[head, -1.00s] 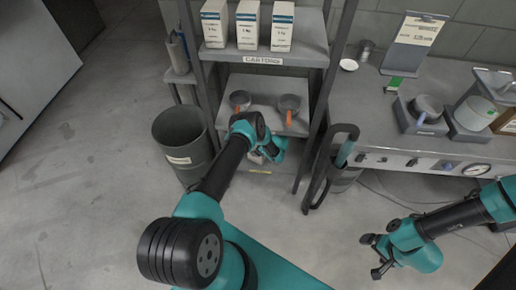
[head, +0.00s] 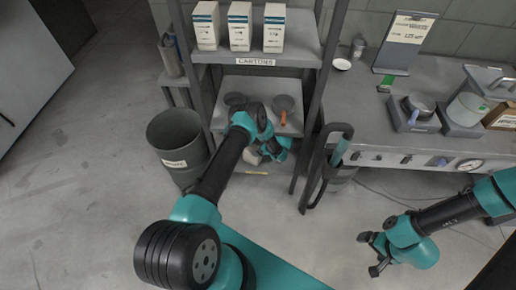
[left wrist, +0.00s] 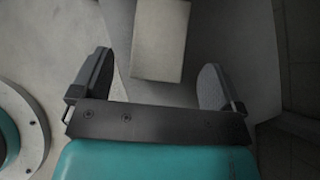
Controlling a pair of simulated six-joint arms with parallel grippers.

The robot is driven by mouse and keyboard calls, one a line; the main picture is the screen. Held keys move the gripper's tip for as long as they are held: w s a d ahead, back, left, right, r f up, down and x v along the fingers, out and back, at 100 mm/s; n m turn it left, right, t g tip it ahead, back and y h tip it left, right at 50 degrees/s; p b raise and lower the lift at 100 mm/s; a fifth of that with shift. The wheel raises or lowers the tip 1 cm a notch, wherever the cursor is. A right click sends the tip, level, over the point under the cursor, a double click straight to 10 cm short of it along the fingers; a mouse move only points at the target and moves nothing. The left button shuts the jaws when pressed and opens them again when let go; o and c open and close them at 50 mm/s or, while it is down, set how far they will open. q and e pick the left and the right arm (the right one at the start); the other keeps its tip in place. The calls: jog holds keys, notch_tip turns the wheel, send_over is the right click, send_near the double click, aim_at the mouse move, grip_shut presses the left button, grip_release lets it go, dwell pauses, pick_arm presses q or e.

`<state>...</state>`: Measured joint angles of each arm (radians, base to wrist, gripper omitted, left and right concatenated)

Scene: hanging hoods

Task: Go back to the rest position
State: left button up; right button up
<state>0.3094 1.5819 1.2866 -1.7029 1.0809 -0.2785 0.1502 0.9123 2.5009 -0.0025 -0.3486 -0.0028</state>
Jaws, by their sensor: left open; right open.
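My left gripper (head: 268,153) is in front of the lower part of the shelf rack, mostly hidden behind its own wrist in the head view. In the left wrist view my left gripper (left wrist: 154,85) is open with nothing between its fingers. A pale box-shaped block (left wrist: 160,40) shows beyond the fingertips, apart from them. My right gripper (head: 372,252) is open and empty over bare floor at the lower right, clear of the bench.
A grey bin (head: 180,142) stands left of my left arm. A dark stand (head: 320,168) is to its right. A bench (head: 350,110) with containers fills the right.

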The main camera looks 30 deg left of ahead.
dwell(0.5)
pick_arm(q)
jog(key=s+d+f+m+h, duration=0.1)
jog(key=s+d+f+h, duration=0.15)
jog(key=s+d, duration=0.3)
jog(key=s+d+r+n+g+h, duration=0.3)
jog(key=s+d+r+n+h, duration=0.4)
jog(key=s, duration=0.3)
jog(key=s+d+r+n+t+h, duration=0.1)
jog(key=s+d+r+n+t, duration=0.1)
jog(key=s+r+n, duration=0.4)
jog(key=s+d+r+n+t+h, duration=0.2)
jog(key=s+r+n, duration=0.5)
jog(key=r, duration=0.5)
jog(key=shift+s+r, duration=0.15)
jog(key=shift+s, duration=0.8)
jog(key=shift+d, duration=0.1)
